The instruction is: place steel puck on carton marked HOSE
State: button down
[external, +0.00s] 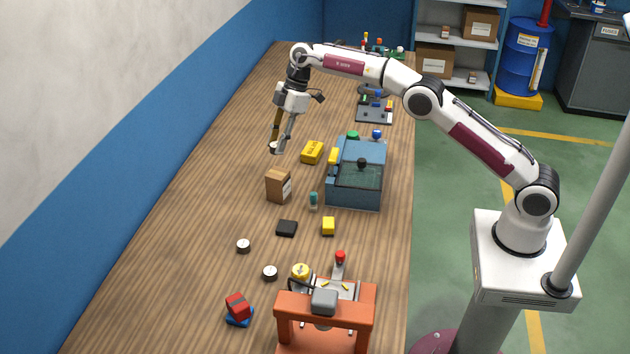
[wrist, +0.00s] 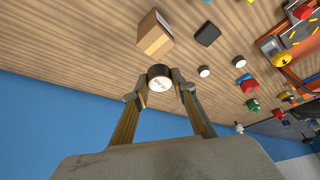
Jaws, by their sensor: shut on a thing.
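My gripper (external: 278,147) is shut on a steel puck (external: 272,146) and holds it above the wooden table, behind the brown carton. In the wrist view the puck (wrist: 160,78), with a white marked face, sits between the fingertips (wrist: 160,90). The carton (external: 277,186) stands upright on the table with a white label on one side; the writing is too small to read. The carton also shows in the wrist view (wrist: 155,38), just beyond the puck and apart from it.
Two similar pucks (external: 243,246) (external: 270,272) lie nearer the front. A black block (external: 287,228) and yellow block (external: 328,226) lie in front. The table left of the carton is clear.

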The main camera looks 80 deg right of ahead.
aim_at(275, 174)
jog(key=shift+f, duration=1.7)
jog(key=shift+f, duration=2.05)
jog(key=shift+f, duration=0.1)
jog(key=c, duration=1.7)
grip_release()
jog(key=shift+f, duration=0.1)
jog(key=v, duration=1.2)
